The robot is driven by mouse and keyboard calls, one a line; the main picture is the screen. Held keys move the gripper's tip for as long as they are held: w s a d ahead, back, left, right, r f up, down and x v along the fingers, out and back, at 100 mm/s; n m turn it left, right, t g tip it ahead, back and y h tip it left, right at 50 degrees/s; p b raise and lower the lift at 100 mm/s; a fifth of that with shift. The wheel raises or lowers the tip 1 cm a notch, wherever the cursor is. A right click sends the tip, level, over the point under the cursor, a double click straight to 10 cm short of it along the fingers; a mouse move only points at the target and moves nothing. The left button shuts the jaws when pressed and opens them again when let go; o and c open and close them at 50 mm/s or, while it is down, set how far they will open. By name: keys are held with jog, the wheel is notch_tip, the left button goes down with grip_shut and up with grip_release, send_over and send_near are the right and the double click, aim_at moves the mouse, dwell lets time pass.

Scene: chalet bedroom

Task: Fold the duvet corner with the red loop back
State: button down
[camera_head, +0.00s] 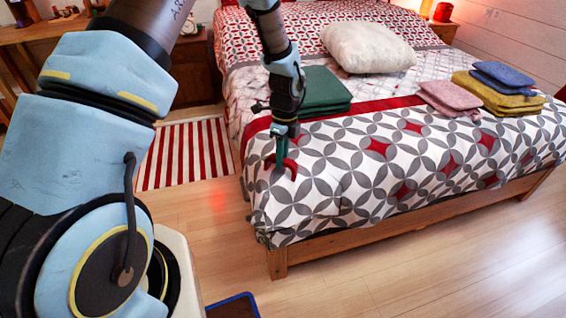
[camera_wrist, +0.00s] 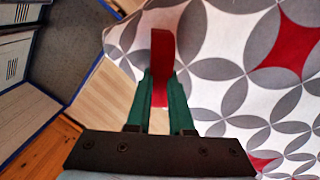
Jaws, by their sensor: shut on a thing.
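The duvet (camera_head: 350,185) has a grey, white and red circle pattern and lies over the foot end of the bed. A red loop (camera_head: 291,168) stands at its near left corner; it also shows in the wrist view (camera_wrist: 161,58). My gripper (camera_head: 280,158) points down at this corner, and its green fingers (camera_wrist: 160,90) are shut on the red loop. The duvet cloth (camera_wrist: 228,68) fills the right of the wrist view. I cannot tell how the loop joins the cloth.
A green folded cloth (camera_head: 322,92) lies just behind my gripper on the bed. A cream pillow (camera_head: 368,47), pink cloths (camera_head: 449,96) and yellow cloths (camera_head: 498,97) lie further right. A striped rug (camera_head: 187,154) is left of the bed.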

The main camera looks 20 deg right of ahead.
jog(key=shift+w+d+r, duration=0.15)
jog(key=shift+d+r, duration=0.05)
jog(key=shift+r, duration=0.05)
jog(key=shift+w+d+r+g+y+p, duration=0.5)
jog(key=shift+r+p, duration=0.2)
jog(key=shift+p, duration=0.5)
jog(key=shift+w+d+y, duration=0.1)
jog(key=shift+d+y, duration=0.15)
jog(key=shift+y, duration=0.05)
jog(key=shift+w+d+r+g+y+p, duration=0.3)
jog(key=shift+w+d+p, duration=0.1)
jog(key=shift+d+p, duration=0.1)
jog(key=shift+w+d+r+g+y, duration=0.1)
jog(key=shift+w+d+g+y, duration=0.15)
jog(key=shift+d+g+y, duration=0.05)
jog(key=shift+d, duration=0.1)
